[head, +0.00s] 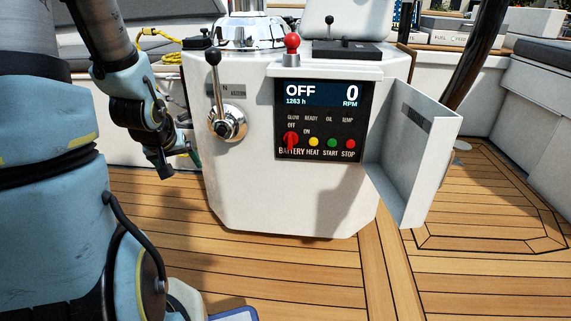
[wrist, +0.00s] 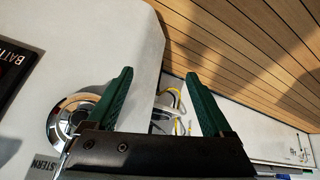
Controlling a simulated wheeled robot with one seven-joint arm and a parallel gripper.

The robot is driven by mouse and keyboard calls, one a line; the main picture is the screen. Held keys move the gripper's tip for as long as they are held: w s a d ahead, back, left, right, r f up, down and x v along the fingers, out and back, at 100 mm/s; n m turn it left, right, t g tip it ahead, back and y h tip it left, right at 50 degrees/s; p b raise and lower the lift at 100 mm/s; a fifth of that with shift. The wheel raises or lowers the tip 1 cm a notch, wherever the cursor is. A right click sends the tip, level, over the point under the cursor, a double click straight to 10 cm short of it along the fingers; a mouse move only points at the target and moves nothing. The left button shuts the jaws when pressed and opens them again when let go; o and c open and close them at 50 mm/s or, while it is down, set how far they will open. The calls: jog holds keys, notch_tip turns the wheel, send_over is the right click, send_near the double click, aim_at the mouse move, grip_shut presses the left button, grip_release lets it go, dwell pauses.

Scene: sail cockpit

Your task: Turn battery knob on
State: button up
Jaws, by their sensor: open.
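The red battery knob (head: 291,140) is at the lower left of the black engine panel (head: 320,120), on the front of the white console. OFF is marked above it and ON to its upper right; its exact angle is too small to tell. The display reads OFF and 0 RPM. My gripper (wrist: 158,76) is open and empty in the wrist view, with green fingers spread apart. In the head view my arm's end is left of the console, clear of the knob.
A chrome throttle lever (head: 226,122) stands out from the console between my arm and the panel. A white panel door (head: 414,150) is swung open on the right. Yellow, green and red buttons sit right of the knob. The wooden deck (head: 290,275) in front is clear.

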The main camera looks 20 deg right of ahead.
jog(key=w+d+f+t+h, duration=0.1)
jog(key=w+d+f+h, duration=0.2)
jog(key=d, duration=0.1)
jog(key=n+g+h, duration=0.1)
jog(key=n+h, duration=0.3)
jog(key=h, duration=0.8)
send_near(288, 142)
jog(key=b+x, duration=0.1)
jog(key=x, duration=0.1)
jog(key=b+x, duration=0.1)
jog(key=x, duration=0.2)
jog(key=b+x, duration=0.1)
jog(key=x, duration=0.2)
jog(key=shift+w+f, duration=0.25)
jog(key=shift+f, duration=0.1)
jog(key=shift+w+d+r, duration=0.1)
jog(key=shift+w+d, duration=0.15)
jog(key=shift+d, duration=0.45)
jog(key=shift+c, duration=0.2)
jog(key=shift+r, duration=0.1)
grip_shut()
